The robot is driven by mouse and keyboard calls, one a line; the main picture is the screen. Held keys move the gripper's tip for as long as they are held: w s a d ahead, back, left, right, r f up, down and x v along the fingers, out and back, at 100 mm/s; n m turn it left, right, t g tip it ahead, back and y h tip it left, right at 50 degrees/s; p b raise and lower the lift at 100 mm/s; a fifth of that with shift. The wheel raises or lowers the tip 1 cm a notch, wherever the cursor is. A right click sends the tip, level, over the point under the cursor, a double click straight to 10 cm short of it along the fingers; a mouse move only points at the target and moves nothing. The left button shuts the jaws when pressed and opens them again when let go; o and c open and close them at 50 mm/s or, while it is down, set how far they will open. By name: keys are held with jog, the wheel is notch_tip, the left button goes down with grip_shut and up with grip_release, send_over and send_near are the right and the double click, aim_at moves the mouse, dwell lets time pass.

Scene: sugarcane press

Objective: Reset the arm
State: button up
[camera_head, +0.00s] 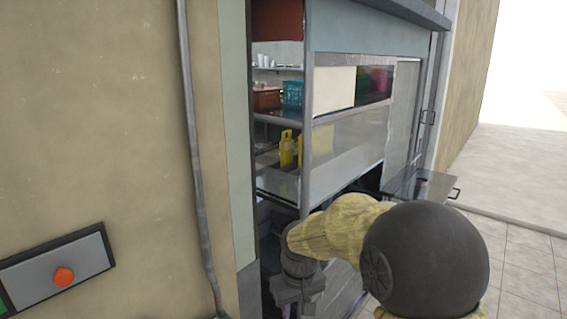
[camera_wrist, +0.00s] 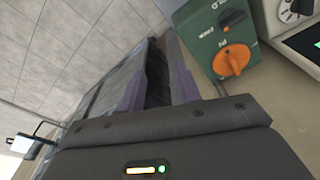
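My arm reaches forward in the head view. Its end, my gripper (camera_head: 298,292), points down in front of the lower part of the stall's cabinet (camera_head: 345,150); its fingertips are not clear there. In the wrist view, the two purple-grey fingers of my gripper (camera_wrist: 162,75) stand apart with a dark gap between them. I see nothing held in that gap. A green control box (camera_wrist: 215,45) with an orange knob (camera_wrist: 233,60) and a black knob lies beyond and to the right of the fingers. I see no contact with it.
A wall panel with a red-orange button (camera_head: 64,277) and a grey pipe (camera_head: 195,150) are at the left. Yellow bottles (camera_head: 288,150) and a teal basket (camera_head: 292,94) stand inside the cabinet. A shelf with a handle (camera_head: 420,186) juts out at the right. Tiled floor (camera_head: 520,250) is clear.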

jog(key=s+d+f+m, duration=0.2)
jog(key=s+d, duration=0.4)
jog(key=s, duration=0.1)
jog(key=s+d+f+m+t, duration=0.1)
jog(key=s+d+f+m, duration=0.1)
jog(key=s+d, duration=0.4)
jog(key=shift+s+d+m, duration=0.2)
jog(key=shift+s+m, duration=0.1)
jog(key=shift+s, duration=0.6)
jog(key=shift+w, duration=0.1)
dwell(1.5)
